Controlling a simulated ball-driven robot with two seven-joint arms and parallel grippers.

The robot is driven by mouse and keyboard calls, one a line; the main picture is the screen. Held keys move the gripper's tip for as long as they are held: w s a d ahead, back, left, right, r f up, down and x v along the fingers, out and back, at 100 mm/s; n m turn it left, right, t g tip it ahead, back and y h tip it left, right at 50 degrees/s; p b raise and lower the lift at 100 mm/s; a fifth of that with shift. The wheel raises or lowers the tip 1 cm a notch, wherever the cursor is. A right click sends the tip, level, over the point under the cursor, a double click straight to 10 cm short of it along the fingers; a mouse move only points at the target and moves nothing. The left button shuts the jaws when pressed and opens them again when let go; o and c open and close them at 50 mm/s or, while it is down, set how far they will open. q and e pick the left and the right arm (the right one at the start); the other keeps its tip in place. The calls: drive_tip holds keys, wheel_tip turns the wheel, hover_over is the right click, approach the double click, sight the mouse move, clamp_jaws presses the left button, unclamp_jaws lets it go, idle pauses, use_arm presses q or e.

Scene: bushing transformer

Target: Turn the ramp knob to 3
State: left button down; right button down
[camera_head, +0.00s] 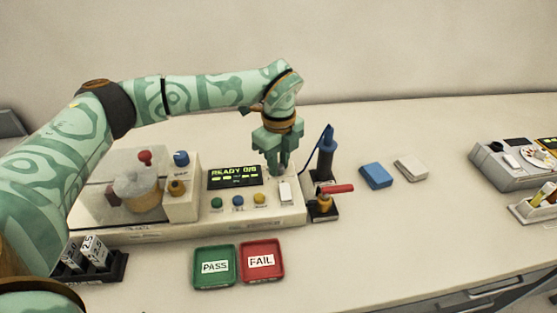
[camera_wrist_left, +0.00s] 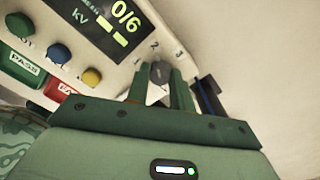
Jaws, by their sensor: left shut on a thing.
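The ramp knob (camera_wrist_left: 159,72) is a small dark grey knob on the pale tester panel (camera_head: 222,224), with the numbers 2 and 3 printed around it in the left wrist view. My left gripper (camera_head: 282,170) points down at the panel's right end. In the left wrist view its two green fingers (camera_wrist_left: 160,88) stand on either side of the knob, shut on it. The knob's pointer cannot be made out. In the head view the gripper hides the knob. My right gripper is not in view.
The display (camera_head: 235,177) reads READY 0/6, above green, blue and yellow buttons. The PASS tray (camera_head: 215,284) and FAIL tray (camera_head: 262,279) lie in front.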

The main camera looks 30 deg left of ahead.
sight(279, 166)
use_arm(q)
drive_tip(key=shift+r+m+p, duration=0.2)
drive_tip(key=shift+m+p, duration=0.2)
drive_tip(key=shift+p, duration=0.15)
drive_tip(key=m+p, duration=0.4)
drive_tip(key=shift+r, duration=0.1)
drive_tip(key=m+p, duration=0.3)
drive_tip(key=shift+m, duration=0.3)
drive_tip(key=shift+w+f+m+p, duration=0.1)
drive_tip(key=shift+f+m+p, duration=0.1)
drive_tip(key=shift+m+p, duration=1.1)
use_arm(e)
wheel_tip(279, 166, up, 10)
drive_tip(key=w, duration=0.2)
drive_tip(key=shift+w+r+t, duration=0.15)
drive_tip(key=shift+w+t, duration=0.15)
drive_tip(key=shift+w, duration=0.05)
use_arm(q)
drive_tip(key=shift+m, duration=0.4)
drive_tip(key=c, duration=1.2)
unclamp_jaws()
wheel_tip(279, 166, up, 16)
drive_tip(key=p, duration=0.1)
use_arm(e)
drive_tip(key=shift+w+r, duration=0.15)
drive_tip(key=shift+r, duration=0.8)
